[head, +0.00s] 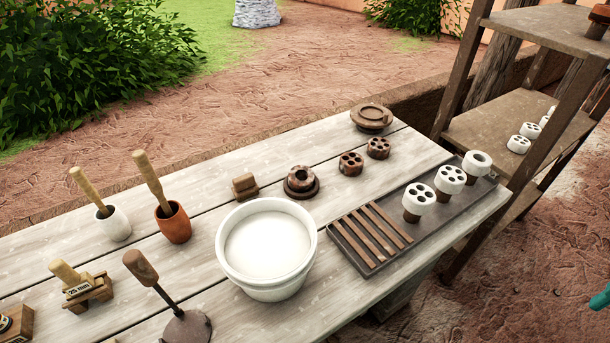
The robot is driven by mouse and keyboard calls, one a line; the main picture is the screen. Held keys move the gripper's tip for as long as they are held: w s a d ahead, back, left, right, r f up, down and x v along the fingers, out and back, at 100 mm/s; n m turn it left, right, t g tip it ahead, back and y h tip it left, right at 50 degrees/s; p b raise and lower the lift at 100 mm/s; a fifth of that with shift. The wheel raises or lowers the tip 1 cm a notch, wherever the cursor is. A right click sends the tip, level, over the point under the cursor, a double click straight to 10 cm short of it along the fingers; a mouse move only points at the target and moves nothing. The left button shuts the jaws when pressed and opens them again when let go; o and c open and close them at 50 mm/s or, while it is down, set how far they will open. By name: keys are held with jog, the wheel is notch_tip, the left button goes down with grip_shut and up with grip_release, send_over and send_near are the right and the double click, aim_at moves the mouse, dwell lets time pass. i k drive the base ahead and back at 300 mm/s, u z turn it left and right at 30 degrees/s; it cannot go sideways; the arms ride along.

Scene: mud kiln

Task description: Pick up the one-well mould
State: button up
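A white mould (477,162) with one wide round well stands at the far right end of the dark tray (372,265). Two white moulds with several wells stand beside it, one (450,177) close by and one (419,199) nearer the slats. A brown round piece (301,178) with a single central hole sits on a dark disc in the middle of the table. Two brown moulds with several wells (350,163) (378,148) stand right of it. My gripper is not in view.
A big white bowl (266,285) stands left of the tray's brown slats (371,236). Two mortars with pestles (116,223) (173,222) stand at left. A wooden shelf (510,115) with white moulds rises beyond the table's right end. A teal thing (600,299) shows at the right edge.

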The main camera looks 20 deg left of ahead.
aim_at(300, 178)
jog(key=u, duration=2.9)
jog(key=k, duration=0.45)
jog(key=z, duration=1.5)
jog(key=i, duration=0.5)
jog(key=z, duration=0.1)
